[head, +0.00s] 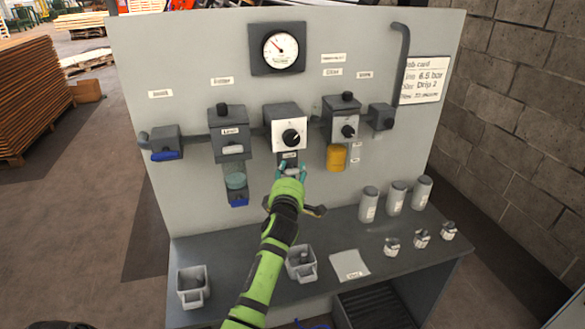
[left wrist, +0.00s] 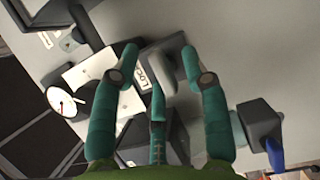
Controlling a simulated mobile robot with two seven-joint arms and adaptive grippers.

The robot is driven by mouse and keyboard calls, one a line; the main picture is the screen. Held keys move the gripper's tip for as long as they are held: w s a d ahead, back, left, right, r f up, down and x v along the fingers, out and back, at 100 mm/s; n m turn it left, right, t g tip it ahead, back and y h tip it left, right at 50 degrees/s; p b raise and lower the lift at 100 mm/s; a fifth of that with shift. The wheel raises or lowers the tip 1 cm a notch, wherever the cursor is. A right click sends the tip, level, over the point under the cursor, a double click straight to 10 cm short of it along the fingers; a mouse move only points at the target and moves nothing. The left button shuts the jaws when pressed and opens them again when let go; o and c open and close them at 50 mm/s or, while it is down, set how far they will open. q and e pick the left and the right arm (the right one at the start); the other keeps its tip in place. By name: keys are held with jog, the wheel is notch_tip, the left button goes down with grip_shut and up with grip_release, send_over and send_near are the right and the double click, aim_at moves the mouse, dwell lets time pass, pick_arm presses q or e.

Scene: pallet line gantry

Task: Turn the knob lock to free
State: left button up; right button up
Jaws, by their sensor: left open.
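The knob lock is a small grey tab below the middle unit with the black knob (head: 292,137). Its LOCK label (head: 289,155) shows just above my left gripper (head: 291,171), and the label is also readable in the left wrist view (left wrist: 141,80). In that view the pale grey tab (left wrist: 162,66) stands between the spread teal fingers of my left gripper (left wrist: 167,57). The gripper is open and not closed on it. Whether a finger touches the tab, I cannot tell. My right gripper is not in view.
A valve with a blue handle (head: 167,156) is on the left of the panel (head: 190,60). A bowl unit (head: 236,180) and a yellow cup (head: 336,157) flank the lock closely. A gauge (head: 281,50) is above. Grey canisters (head: 396,198) stand on the bench (head: 420,270).

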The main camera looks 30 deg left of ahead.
pick_arm(q)
jog(key=shift+w+a, duration=0.2)
jog(key=shift+w, duration=0.2)
grip_shut()
